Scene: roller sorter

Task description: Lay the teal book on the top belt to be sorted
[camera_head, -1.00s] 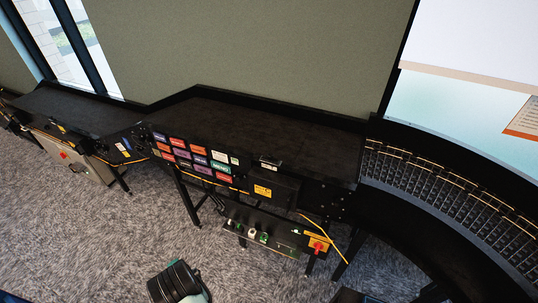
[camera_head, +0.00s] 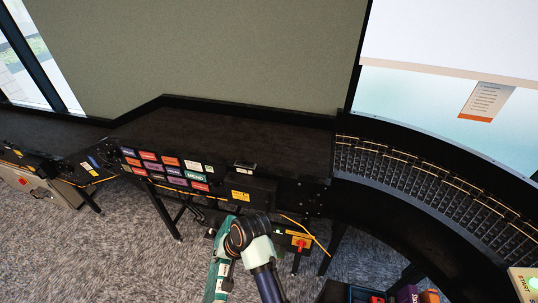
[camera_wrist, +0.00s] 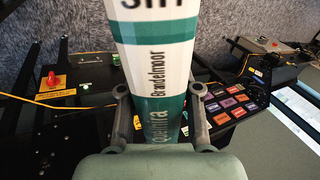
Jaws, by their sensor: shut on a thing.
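The teal book shows in the wrist view (camera_wrist: 178,108) as a teal and white spine with lettering, "Brandelmoor" among it. My gripper (camera_wrist: 160,92) is shut on it, with one finger on each side. In the head view the teal book (camera_head: 216,283) hangs low in front of the conveyor, partly hidden by my arm. The top belt (camera_head: 225,135) is the wide dark surface behind it, bare of items. The book is apart from the belt, on the near side of the belt's front panel.
Coloured labels (camera_head: 165,168) cover the front panel. A red switch on a yellow plate (camera_head: 300,243) sits below the belt. A curved roller conveyor (camera_head: 430,180) runs off to the right. A crate with coloured items (camera_head: 375,297) is at the bottom edge.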

